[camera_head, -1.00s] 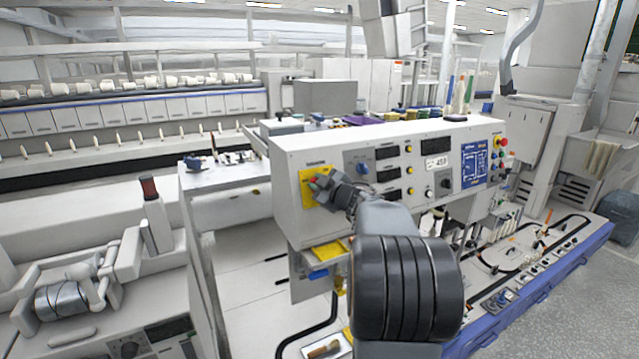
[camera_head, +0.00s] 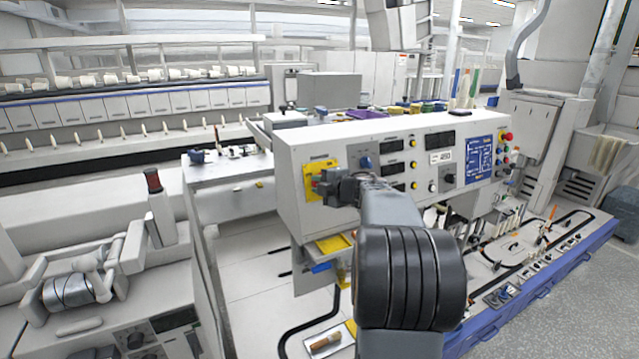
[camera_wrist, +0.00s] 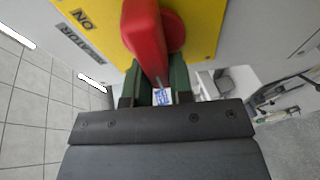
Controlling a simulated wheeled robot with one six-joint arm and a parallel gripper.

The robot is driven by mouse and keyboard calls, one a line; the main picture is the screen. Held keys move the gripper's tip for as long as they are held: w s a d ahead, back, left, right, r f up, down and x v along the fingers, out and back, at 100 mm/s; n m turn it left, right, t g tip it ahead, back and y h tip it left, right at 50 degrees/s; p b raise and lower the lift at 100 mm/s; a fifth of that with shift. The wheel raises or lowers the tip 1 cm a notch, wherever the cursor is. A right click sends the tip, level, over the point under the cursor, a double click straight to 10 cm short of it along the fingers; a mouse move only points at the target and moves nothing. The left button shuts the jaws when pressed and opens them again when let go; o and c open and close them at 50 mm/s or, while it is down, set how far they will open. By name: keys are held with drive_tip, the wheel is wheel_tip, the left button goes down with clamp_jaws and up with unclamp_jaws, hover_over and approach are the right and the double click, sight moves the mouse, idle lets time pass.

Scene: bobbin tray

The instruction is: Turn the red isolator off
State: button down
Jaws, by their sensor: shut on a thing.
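The red isolator handle (camera_wrist: 146,38) stands out from a yellow plate (camera_wrist: 207,22) in the wrist view. Its lower end lies between the two green finger pads of my gripper (camera_wrist: 156,84), which is shut on it. In the head view, my gripper (camera_head: 318,187) is at the yellow plate (camera_head: 309,170) on the left end of the control box's front. The gripper mostly hides the handle there.
The white control box (camera_head: 290,200) carries displays, knobs and a blue panel (camera_head: 480,157) right of the isolator. A red button (camera_head: 507,136) is at its right end. A yellow tray (camera_head: 333,243) is below.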

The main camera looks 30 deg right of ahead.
drive_tip(key=shift+f+n, duration=0.1)
drive_tip(key=shift+n, duration=0.3)
drive_tip(key=c, duration=1)
unclamp_jaws()
drive_tip(key=b+v, duration=0.2)
drive_tip(key=v, duration=1.2)
drive_tip(key=shift+w, duration=0.1)
